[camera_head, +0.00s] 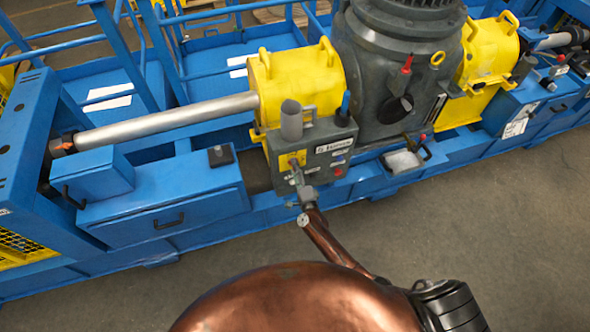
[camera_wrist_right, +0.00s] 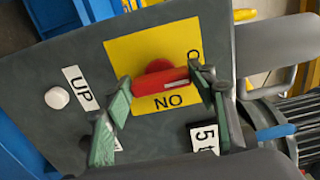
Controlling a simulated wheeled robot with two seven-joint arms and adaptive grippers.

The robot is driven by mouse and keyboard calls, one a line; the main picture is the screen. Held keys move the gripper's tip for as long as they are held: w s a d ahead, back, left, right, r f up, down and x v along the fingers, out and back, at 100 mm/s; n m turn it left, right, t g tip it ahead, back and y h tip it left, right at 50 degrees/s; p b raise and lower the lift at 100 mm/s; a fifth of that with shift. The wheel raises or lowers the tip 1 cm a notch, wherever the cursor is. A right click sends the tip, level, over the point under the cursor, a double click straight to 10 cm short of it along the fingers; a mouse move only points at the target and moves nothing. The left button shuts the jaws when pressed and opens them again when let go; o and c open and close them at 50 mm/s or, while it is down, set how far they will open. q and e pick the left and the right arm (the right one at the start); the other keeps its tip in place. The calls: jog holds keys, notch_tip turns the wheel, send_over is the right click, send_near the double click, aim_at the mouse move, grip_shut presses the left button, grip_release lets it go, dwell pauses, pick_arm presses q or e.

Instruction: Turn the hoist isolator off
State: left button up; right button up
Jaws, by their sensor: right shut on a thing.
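The hoist isolator is a red rotary handle (camera_wrist_right: 160,82) on a yellow plate (camera_wrist_right: 130,52) of a grey control box (camera_head: 338,162). In the wrist view an upside-down "ON" label shows just below the handle, and another label at the plate's upper right is partly hidden by a finger. The handle lies nearly level across that view, with a white mark near its right end. My right gripper (camera_head: 298,176) is at the box's front. Its green-padded fingers are shut on the handle, one at each end. My left gripper is not in view.
A white button (camera_wrist_right: 57,97) marked "UP" and a partly hidden label starting with "5" share the panel. A grey cup (camera_head: 291,120) stands on the box. A yellow housing (camera_head: 300,80) and dark motor (camera_head: 390,60) rise behind. Floor in front is clear.

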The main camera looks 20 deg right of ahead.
jog(key=o, duration=1.2)
jog(key=shift+c, duration=0.2)
jog(key=s, duration=1.2)
jog(key=shift+d+f, duration=0.1)
jog(key=shift+d, duration=0.05)
